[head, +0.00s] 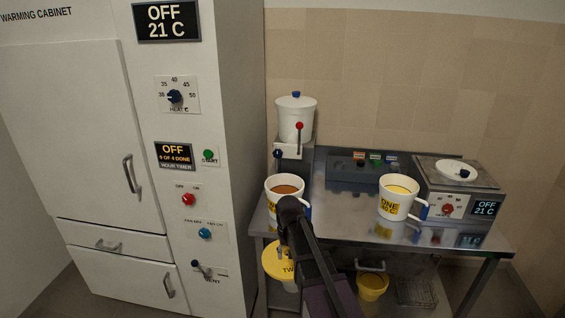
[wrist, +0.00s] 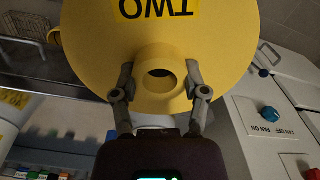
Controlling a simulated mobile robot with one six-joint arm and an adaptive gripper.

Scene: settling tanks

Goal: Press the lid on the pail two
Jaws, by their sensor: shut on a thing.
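My gripper (wrist: 160,90) is shut on the round collar of a yellow lid (wrist: 200,50) marked TWO. In the head view the lid (head: 279,262) hangs in front of the table's left end, lower than the tabletop, and my arm hides the grip. A white pail with brown contents (head: 287,188) stands open at the table's left end, above the lid in the picture. My arm covers most of its yellow label, so its name cannot be read. Another white pail (head: 397,192), labelled ONE, stands open to the right with yellow contents.
A white dispenser with a red-knobbed lever (head: 296,120) stands behind the left pail. A heating unit with a white dish (head: 457,172) stands at right. A yellow bucket (head: 373,288) and a wire rack (head: 416,293) are below the table. The warming cabinet (head: 70,130) borders the left.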

